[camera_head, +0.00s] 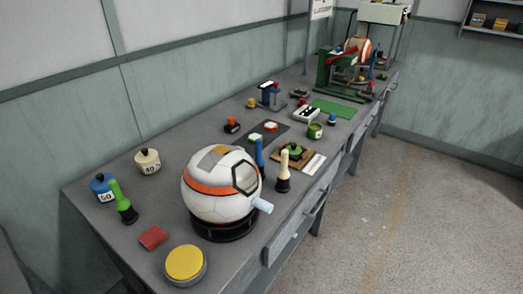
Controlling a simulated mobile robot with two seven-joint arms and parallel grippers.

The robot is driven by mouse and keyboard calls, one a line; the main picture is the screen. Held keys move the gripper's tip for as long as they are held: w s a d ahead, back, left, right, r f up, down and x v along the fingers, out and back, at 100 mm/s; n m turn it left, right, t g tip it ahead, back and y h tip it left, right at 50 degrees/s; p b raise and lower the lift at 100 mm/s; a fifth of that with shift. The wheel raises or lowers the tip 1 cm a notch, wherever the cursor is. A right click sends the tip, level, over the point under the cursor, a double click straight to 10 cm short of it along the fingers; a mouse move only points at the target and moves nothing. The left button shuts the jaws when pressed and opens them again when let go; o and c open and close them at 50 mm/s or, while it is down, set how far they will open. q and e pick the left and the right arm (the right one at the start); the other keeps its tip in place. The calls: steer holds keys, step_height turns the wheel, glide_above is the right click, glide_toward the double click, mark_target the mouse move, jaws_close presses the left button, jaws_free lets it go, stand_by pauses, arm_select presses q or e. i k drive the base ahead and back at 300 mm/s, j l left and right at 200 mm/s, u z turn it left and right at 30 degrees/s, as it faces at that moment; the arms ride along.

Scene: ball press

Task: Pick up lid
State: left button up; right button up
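I cannot tell for sure which thing is the lid. A round yellow disc (184,262) with a grey rim sits at the table's front left corner and looks like a lid or a button top. A white ball (212,196) with an orange band and a dark hexagonal outline on its side rests on a black round base (224,226). A pale blue nozzle (262,205) sticks out of the ball to the right. Neither of my grippers is in view.
The long grey workbench (95,222) runs back along the wall. A red block (153,237), a green-handled tool (122,202), a blue weight (103,187) and a cream weight (148,161) stand at left. A green press (340,72) is at the far end. Open floor lies at right.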

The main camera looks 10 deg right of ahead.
mark_target(293, 149)
steer(key=i+l+u, duration=0.15)
steer(key=l+u, duration=0.25)
steer(key=l, duration=0.15)
steer(key=i+l+u, duration=0.15)
steer(key=l+u, duration=0.25)
steer(key=l, duration=0.15)
steer(key=l+u, duration=0.4)
steer(key=l, duration=0.15)
